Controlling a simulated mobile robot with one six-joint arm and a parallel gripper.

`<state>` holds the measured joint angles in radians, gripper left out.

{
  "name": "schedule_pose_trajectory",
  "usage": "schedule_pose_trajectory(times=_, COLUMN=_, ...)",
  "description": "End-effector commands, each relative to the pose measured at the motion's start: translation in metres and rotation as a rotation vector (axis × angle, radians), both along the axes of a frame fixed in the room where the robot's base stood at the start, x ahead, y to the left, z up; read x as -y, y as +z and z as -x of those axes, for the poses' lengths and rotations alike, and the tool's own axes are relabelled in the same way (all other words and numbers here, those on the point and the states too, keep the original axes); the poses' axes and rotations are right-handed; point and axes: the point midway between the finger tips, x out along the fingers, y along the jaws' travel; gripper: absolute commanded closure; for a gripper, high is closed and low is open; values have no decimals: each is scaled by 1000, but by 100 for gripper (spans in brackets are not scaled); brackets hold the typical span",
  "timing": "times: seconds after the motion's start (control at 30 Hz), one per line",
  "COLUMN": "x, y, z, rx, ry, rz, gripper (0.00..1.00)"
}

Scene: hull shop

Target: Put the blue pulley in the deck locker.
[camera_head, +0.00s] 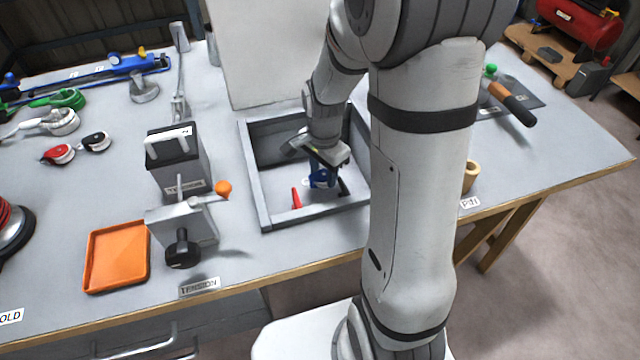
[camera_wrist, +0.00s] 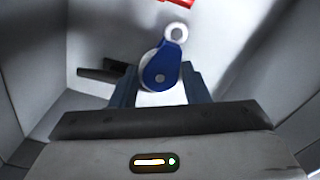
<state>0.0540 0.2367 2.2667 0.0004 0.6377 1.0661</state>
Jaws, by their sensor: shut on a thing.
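The deck locker (camera_head: 252,172) is a grey open box on the bench, with a pale panel standing behind it. My gripper (camera_head: 324,174) reaches down inside its walls and is shut on the blue pulley (camera_head: 318,180). In the wrist view the blue pulley (camera_wrist: 161,66) sits between the two fingers (camera_wrist: 160,88), its metal ring pointing away from the gripper. The locker's pale inner walls (camera_wrist: 30,65) surround it there. I cannot tell whether the pulley touches the locker floor.
A red piece (camera_head: 296,198) lies in the locker near the front left; a dark piece (camera_wrist: 100,74) shows near the wall. A tension device (camera_head: 182,225) with an orange knob and an orange tray (camera_head: 117,256) stand left. A tan ring (camera_head: 470,175) is to the right.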

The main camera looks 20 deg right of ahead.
Motion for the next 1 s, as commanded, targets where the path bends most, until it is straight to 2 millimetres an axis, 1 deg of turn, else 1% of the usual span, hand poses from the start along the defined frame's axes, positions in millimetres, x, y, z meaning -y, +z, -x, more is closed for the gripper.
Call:
schedule_pose_trajectory(times=0.2, x=0, y=-29, z=1, rx=-4, ry=0, rz=0, gripper=81)
schedule_pose_trajectory(times=0.27, x=0, y=-36, z=1, rx=-4, ry=0, rz=0, gripper=81)
schedule_pose_trajectory(times=0.53, x=0, y=-37, z=0, rx=0, ry=0, rz=0, gripper=81)
schedule_pose_trajectory(times=0.63, x=1, y=-41, z=0, rx=0, ry=0, rz=0, gripper=81)
schedule_pose_trajectory(times=0.67, x=1, y=-41, z=0, rx=0, ry=0, rz=0, gripper=57)
schedule_pose_trajectory(times=0.9, x=1, y=-40, z=0, rx=0, ry=-1, rz=0, gripper=38)
schedule_pose_trajectory(times=1.0, x=1, y=-40, z=0, rx=0, ry=-1, rz=0, gripper=36)
